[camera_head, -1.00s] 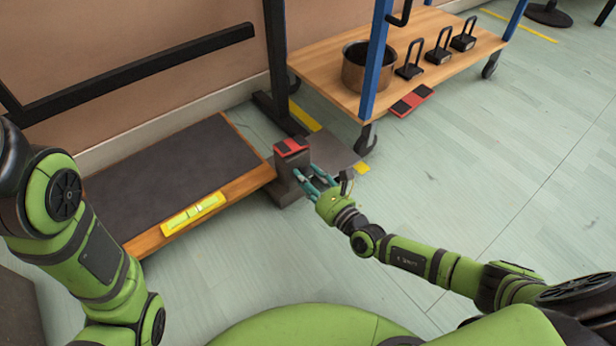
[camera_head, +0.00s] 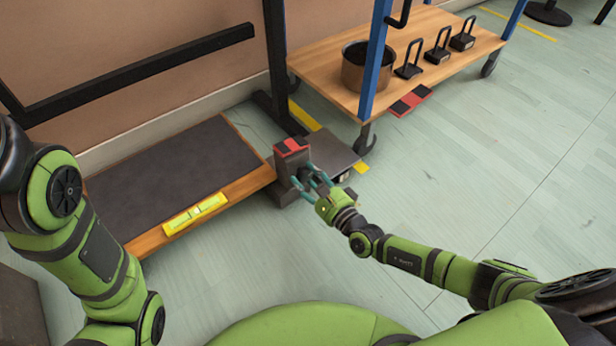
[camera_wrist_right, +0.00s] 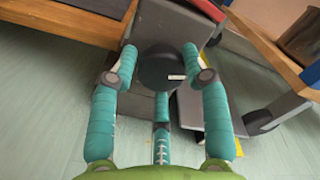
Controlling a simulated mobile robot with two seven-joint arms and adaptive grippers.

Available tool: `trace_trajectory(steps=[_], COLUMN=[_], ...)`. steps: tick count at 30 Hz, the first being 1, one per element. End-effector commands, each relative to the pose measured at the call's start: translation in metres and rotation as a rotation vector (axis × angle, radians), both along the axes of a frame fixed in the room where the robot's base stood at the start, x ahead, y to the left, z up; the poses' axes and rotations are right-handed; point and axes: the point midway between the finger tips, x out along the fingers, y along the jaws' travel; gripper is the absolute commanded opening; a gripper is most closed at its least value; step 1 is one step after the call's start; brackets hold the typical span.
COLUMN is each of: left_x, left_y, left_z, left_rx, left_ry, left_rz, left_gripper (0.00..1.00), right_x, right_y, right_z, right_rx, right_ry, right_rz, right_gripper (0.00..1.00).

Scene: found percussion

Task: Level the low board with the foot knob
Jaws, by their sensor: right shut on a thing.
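The low board (camera_head: 170,172) has a dark top and a wooden edge and lies at left in the head view. A yellow spirit level (camera_head: 195,214) sits along its front edge; its bubble is too small to read. A grey foot block (camera_head: 285,180) stands at the board's right end. In the right wrist view, the dark round foot knob (camera_wrist_right: 160,72) with a small white mark is on the block's face. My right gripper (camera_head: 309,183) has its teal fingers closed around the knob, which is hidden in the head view. My left arm shows, but not its gripper.
A grey plate (camera_head: 330,158) lies behind the gripper. A wheeled wooden shelf (camera_head: 330,73) with a pot (camera_head: 358,68) and several dark handled blocks (camera_head: 439,52) stands behind. The floor at right is clear.

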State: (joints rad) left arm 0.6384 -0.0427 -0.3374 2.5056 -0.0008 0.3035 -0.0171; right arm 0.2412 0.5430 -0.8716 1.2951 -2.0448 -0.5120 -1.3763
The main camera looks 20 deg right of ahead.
Motion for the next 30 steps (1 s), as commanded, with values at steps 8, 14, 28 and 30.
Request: trace_trajectory(steps=[8,14,28,30], left_x=[0.0041,0.0063,0.0060,0.0061], left_y=[0.0004,0.0008,0.0024,0.0024], left_z=[0.0050,0.0061,0.0088,0.0089], left_rx=[0.003,0.005,0.001,0.001], left_ry=[0.009,0.014,0.008,0.008], left_rz=[0.006,0.010,0.012,0.012], left_gripper=[0.40,0.40,0.40,0.40], right_x=[0.0024,0.0020,0.0013,0.0011], right_y=[0.0071,0.0087,0.0099,0.0100], right_z=[0.0092,0.0080,0.0046,0.0042], right_rx=[-0.229,-0.368,-0.529,-0.535], right_ry=[-0.108,-0.159,-0.213,-0.214], right_rz=[0.005,0.007,0.012,0.012], right_gripper=[0.14,0.14,0.14,0.14])
